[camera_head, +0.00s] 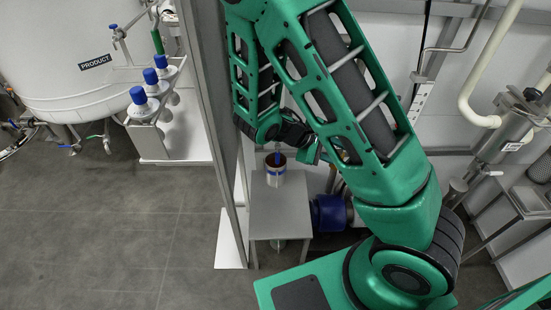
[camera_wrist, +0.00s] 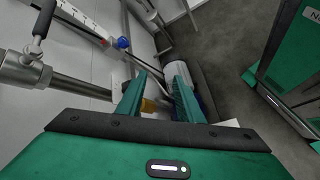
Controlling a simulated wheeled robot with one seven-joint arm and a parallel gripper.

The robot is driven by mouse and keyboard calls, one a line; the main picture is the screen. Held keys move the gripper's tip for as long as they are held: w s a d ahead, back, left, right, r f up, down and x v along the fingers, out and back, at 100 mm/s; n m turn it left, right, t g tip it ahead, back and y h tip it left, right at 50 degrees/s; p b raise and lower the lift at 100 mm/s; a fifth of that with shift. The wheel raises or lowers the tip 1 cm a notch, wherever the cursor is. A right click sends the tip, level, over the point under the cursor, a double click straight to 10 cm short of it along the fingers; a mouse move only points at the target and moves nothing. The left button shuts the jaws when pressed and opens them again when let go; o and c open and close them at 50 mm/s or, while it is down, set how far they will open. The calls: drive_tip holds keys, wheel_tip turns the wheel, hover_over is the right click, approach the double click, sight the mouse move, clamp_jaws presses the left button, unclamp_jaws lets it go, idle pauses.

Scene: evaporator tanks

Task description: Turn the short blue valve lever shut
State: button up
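In the head view my gripper (camera_head: 309,150) is at the end of my green arm, beside a small blue upright piece (camera_head: 277,157) on a container with a brown top. The arm partly hides it. In the wrist view my gripper (camera_wrist: 158,82) shows two green fingers with a gap between them. A white cylinder (camera_wrist: 178,72) shows beyond the fingertips, and I cannot tell any contact. A small blue part (camera_wrist: 122,42) lies left of the fingers, apart from them. I cannot tell which blue part is the short valve lever. A small blue handle (camera_head: 113,27) also shows on the white tank.
The container stands on a grey metal stand (camera_head: 277,210), with a blue motor-like body (camera_head: 328,213) beside it. A metal post (camera_head: 208,90) rises at its left. Blue-capped fittings (camera_head: 143,106) stand by the white tank (camera_head: 70,55). A metal pipe (camera_wrist: 75,87) runs close left in the wrist view.

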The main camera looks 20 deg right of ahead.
drive_tip(key=w+a+f+n+t+h, duration=0.3)
drive_tip(key=w+a+f+n+t, duration=0.3)
drive_tip(key=a+f+n+t, duration=0.4)
drive_tip(key=n+t+y, duration=0.5)
drive_tip(key=n+t, duration=0.2)
drive_tip(key=n, duration=0.5)
approach(277, 159)
drive_tip(key=shift+n, duration=0.3)
drive_tip(key=x, duration=1.1)
drive_tip(key=shift+w+f, duration=0.1)
drive_tip(key=shift+c, duration=0.2)
